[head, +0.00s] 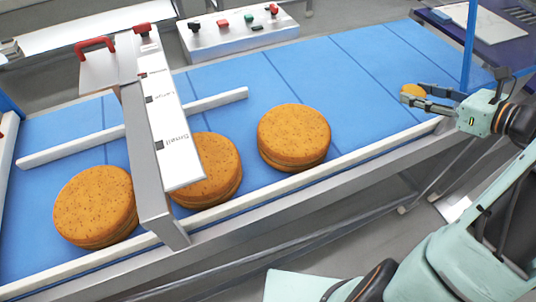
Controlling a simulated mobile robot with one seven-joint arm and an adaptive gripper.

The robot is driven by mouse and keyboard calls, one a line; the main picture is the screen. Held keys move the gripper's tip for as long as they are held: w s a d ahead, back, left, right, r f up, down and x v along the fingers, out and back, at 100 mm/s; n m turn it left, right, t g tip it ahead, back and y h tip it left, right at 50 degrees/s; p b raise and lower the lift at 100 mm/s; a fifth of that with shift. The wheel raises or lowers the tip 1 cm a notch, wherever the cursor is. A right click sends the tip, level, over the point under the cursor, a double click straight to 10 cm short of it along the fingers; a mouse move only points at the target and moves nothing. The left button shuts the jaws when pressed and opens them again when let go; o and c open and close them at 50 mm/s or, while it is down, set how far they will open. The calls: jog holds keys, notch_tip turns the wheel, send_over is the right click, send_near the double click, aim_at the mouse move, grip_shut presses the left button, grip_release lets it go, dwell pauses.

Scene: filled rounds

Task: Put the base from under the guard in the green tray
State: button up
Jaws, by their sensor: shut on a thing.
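Three large round brown sponge bases lie on the blue belt. The middle base (218,170) is under the guard (165,120), whose white labelled plate and grey post hide its left part. One base (95,205) lies left of the guard's post, and another base (293,135) lies clear to its right. My gripper (420,97) is at the belt's right end, far from these bases. It is shut on a small orange-brown round piece (412,90) at its fingertips. I see no green tray.
A control box (237,32) with coloured buttons stands beyond the belt. A blue post (468,50) rises close to my gripper. The belt between the right base and my gripper is clear.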

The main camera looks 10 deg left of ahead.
jog(key=a+f, duration=0.4)
jog(key=a, duration=0.6)
send_over(348, 128)
jog(key=d, duration=0.1)
notch_tip(348, 128, down, 5)
jog(key=shift+r, duration=0.1)
jog(key=shift+a+f, duration=0.25)
jog(key=f, duration=0.3)
jog(key=shift+a, duration=0.25)
jog(key=shift+f, duration=0.3)
jog(key=shift+f, duration=0.1)
